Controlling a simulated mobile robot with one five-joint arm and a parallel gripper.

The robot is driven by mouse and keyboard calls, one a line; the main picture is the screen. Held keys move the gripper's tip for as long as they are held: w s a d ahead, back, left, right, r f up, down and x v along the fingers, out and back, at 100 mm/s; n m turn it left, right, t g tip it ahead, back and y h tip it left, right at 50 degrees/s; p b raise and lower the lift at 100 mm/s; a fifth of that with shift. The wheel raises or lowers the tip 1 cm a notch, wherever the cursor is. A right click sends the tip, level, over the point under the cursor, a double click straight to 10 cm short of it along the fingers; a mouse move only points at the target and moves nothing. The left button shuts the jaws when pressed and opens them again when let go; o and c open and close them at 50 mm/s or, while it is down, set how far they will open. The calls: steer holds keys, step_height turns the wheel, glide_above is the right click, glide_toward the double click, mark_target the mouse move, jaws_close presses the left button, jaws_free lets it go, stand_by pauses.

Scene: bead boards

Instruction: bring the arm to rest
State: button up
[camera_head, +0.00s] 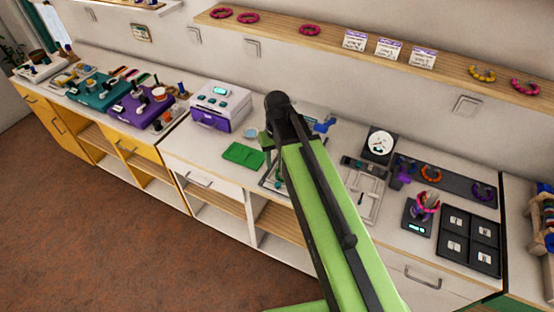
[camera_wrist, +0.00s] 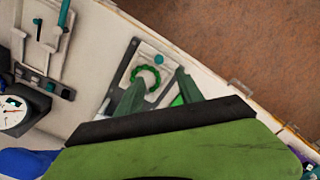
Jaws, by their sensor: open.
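My arm (camera_head: 325,205), green with dark links, reaches from the bottom of the head view up over the counter, its dark wrist joint above the middle. My gripper (camera_wrist: 160,76) shows in the wrist view as two green fingers spread apart, with nothing held between them. Beyond the fingers, a green bead ring (camera_wrist: 157,70) lies on a grey-framed board (camera_wrist: 117,77). I cannot tell the exact height of the fingers over it. In the head view the arm hides the gripper and part of this board.
The white counter (camera_head: 228,135) holds a green tray (camera_head: 243,155), a purple-and-white machine (camera_head: 221,105), a dial scale (camera_head: 380,144) and a dark compartment tray (camera_head: 469,241). A wooden shelf (camera_head: 400,55) with bead rings and cards runs above. The brown floor (camera_head: 120,230) in front is clear.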

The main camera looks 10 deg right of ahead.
step_height(320, 180, up, 4)
steer(key=shift+r+p, duration=0.1)
steer(key=shift+p, duration=1.05)
steer(key=s+d+f+m+b, duration=0.1)
steer(key=s+d+f+b, duration=0.4)
steer(key=s+f, duration=0.1)
steer(key=shift+d+m+b, duration=0.25)
steer(key=shift+m+b, duration=0.15)
stand_by(0.7)
